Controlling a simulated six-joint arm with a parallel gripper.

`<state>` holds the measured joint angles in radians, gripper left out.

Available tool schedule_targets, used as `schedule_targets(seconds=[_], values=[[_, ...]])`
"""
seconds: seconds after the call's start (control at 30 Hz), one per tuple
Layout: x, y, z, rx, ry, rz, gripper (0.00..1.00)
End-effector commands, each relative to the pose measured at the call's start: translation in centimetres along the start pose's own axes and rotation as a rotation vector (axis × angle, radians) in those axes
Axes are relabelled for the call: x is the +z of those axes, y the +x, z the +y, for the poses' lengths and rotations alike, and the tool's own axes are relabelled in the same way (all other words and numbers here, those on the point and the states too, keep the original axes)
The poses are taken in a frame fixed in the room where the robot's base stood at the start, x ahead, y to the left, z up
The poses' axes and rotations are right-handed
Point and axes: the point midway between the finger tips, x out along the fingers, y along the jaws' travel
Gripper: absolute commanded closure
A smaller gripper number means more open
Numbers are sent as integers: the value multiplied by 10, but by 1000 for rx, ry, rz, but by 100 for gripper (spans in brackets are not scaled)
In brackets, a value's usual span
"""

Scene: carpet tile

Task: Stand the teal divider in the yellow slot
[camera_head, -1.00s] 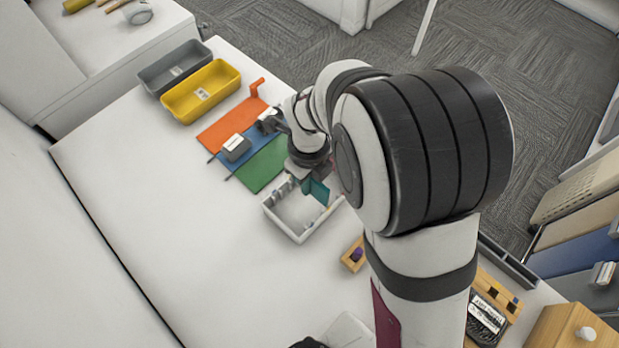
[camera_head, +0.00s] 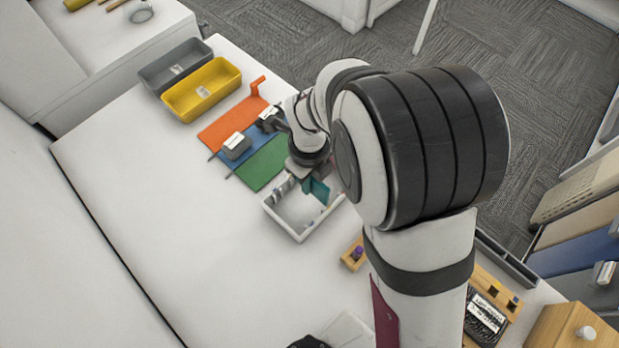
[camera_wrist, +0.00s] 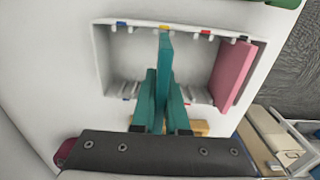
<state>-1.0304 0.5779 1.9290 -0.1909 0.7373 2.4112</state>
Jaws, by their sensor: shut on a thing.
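The teal divider (camera_wrist: 164,58) is upright between the fingers of my gripper (camera_wrist: 162,78), which is shut on it. It also shows in the head view (camera_head: 319,190), over the white box. The white box (camera_head: 299,236) has notched walls with coloured marks. In the wrist view, the divider's far edge is close to the yellow slot mark (camera_wrist: 163,28) on the far wall of the box (camera_wrist: 101,58). I cannot tell whether it is inside the slot or above it. The fingers and wrist hide the near end. A pink divider (camera_wrist: 232,75) stands at the box's right side.
Orange, blue and green mats lie beyond the box, with a grey block (camera_head: 237,146) on the blue one. A yellow bin (camera_head: 202,90) and a grey bin (camera_head: 168,70) stand behind. A small wooden block (camera_head: 354,255) is near the box. The table's left is clear.

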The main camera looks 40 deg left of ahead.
Motion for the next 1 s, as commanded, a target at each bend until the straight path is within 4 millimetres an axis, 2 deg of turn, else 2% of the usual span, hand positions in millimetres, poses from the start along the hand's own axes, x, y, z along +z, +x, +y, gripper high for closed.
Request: schedule_targets(seconds=[1.0], values=[[0, 26, 0, 0, 0, 0, 100]])
